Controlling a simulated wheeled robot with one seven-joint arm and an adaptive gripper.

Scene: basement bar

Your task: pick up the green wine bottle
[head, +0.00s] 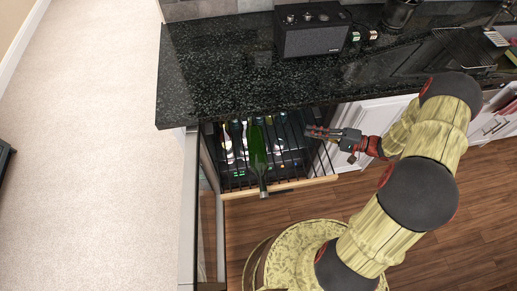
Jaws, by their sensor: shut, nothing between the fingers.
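The green wine bottle (257,153) lies on a pulled-out wire rack (293,186) below the dark counter. Its neck points toward the front edge of the rack, toward me. My gripper (309,132) is to the right of the bottle, apart from it in the picture, near the underside of the counter edge. Its fingers point left and are shut with nothing between them. The far end of the bottle is close to the counter edge.
Several other dark bottles (283,118) lie further back in the rack, partly hidden by the counter. The black granite counter (215,75) overhangs the rack and carries a black speaker (312,32). An open glass door (207,215) stands at left. White cabinets (372,118) are at right.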

